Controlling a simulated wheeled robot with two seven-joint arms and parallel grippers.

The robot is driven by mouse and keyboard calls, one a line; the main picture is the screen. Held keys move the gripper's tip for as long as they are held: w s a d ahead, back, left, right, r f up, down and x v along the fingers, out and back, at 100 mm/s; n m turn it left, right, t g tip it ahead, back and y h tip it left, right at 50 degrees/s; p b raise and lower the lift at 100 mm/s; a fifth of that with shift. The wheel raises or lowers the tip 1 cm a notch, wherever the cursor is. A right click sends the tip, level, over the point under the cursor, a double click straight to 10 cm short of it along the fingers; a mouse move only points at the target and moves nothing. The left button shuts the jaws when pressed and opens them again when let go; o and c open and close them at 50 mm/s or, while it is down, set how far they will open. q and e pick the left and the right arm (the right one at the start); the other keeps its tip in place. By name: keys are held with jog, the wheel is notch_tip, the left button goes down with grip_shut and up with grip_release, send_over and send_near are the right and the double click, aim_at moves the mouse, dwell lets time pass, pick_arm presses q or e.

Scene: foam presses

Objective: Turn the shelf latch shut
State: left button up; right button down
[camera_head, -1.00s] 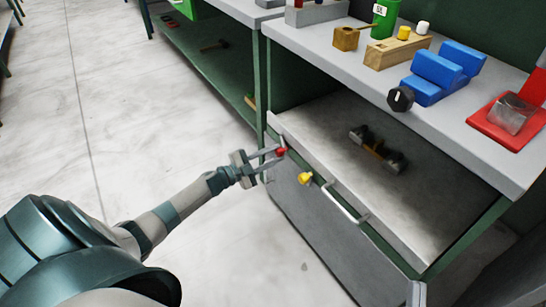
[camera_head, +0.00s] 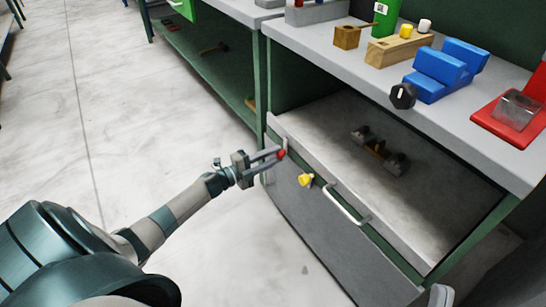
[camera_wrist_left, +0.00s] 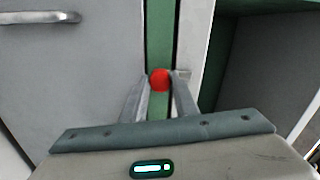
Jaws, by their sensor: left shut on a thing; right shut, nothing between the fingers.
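The latch has a red knob (camera_head: 281,153) at the upper left corner of the grey front panel under the worktop. A short grey piece stands just above the knob. My left gripper (camera_head: 277,156) reaches in from the left and is shut on the red knob. In the left wrist view, the red knob (camera_wrist_left: 160,79) sits between the two fingertips (camera_wrist_left: 161,82), in front of a green upright. The fingers hide part of the latch. At the bottom right edge, only a pale tip of my right gripper (camera_head: 440,295) shows, away from the latch.
A yellow knob (camera_head: 305,180) and a bar handle (camera_head: 347,206) stick out of the panel right of the latch. A dumbbell-like part (camera_head: 378,150) lies on the shelf. Blue blocks (camera_head: 440,70) and a red tray (camera_head: 508,118) stand on the worktop. Floor to the left is clear.

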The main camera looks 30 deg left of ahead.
pick_arm(q)
jog(key=shift+f, duration=0.1)
jog(key=o, duration=1.1)
jog(key=shift+c, duration=0.2)
jog(key=shift+s, duration=0.1)
jog(key=shift+s+a, duration=0.25)
jog(key=shift+s, duration=0.25)
jog(key=p+v, duration=0.2)
jog(key=v, duration=1.4)
pick_arm(e)
notch_tip(320, 180, down, 6)
jog(key=w+a+g+h, duration=0.1)
jog(key=w+g, duration=0.1)
jog(key=g, duration=0.1)
jog(key=shift+w+g, duration=0.15)
jog(key=shift+g, duration=0.25)
pick_arm(q)
jog(key=shift+s+d, duration=0.1)
jog(key=shift+s, duration=0.05)
pick_arm(e)
jog(key=shift+r, duration=0.1)
